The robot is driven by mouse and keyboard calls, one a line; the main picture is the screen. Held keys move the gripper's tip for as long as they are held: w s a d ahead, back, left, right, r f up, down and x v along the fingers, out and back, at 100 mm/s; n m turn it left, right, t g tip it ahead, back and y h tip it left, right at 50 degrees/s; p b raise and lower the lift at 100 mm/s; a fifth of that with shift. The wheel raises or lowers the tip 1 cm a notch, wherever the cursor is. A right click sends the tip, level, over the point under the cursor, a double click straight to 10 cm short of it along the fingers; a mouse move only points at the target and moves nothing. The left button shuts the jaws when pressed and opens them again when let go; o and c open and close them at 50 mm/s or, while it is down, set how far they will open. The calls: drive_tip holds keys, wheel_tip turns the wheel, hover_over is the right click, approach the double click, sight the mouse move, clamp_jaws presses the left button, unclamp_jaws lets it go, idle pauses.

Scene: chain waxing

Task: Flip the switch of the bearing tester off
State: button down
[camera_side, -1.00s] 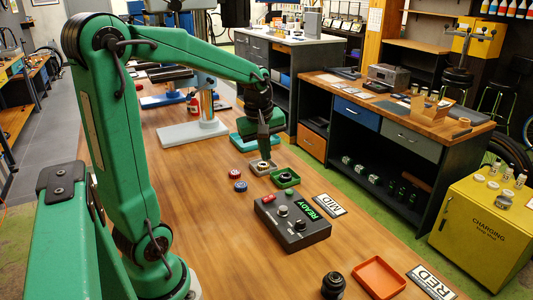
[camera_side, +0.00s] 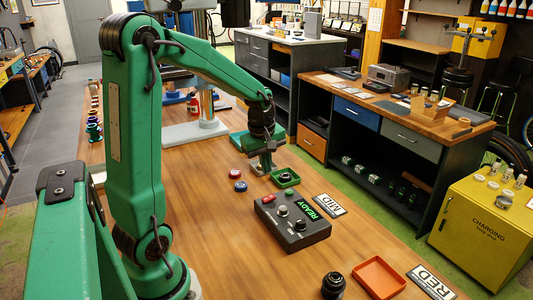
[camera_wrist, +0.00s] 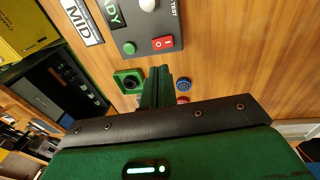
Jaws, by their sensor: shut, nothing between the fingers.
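The bearing tester (camera_side: 291,222) is a dark box with a lit green READY display on the wooden bench. Its red rocker switch (camera_side: 268,198) is on the corner nearest my gripper. In the wrist view the switch (camera_wrist: 163,43) shows at the top centre, marked with 1 and 0; I cannot tell which side is pressed. My gripper (camera_side: 267,167) is shut and empty, pointing down behind the tester, apart from the switch. In the wrist view its fingertips (camera_wrist: 160,72) are together just below the tester's edge.
A green tray (camera_side: 287,185) holding a dark ring stands right beside my gripper. Red (camera_side: 234,174) and blue (camera_side: 240,187) caps lie to its left. A MID plate (camera_side: 329,205), an orange tray (camera_side: 381,277) and a black cylinder (camera_side: 333,284) are farther right and nearer.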

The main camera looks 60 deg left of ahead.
sight(272, 197)
drive_tip(key=f, duration=0.3)
drive_tip(key=w+f, duration=0.1)
drive_tip(key=f, duration=0.5)
drive_tip(key=shift+w+f, duration=0.15)
drive_tip(key=shift+w, duration=0.15)
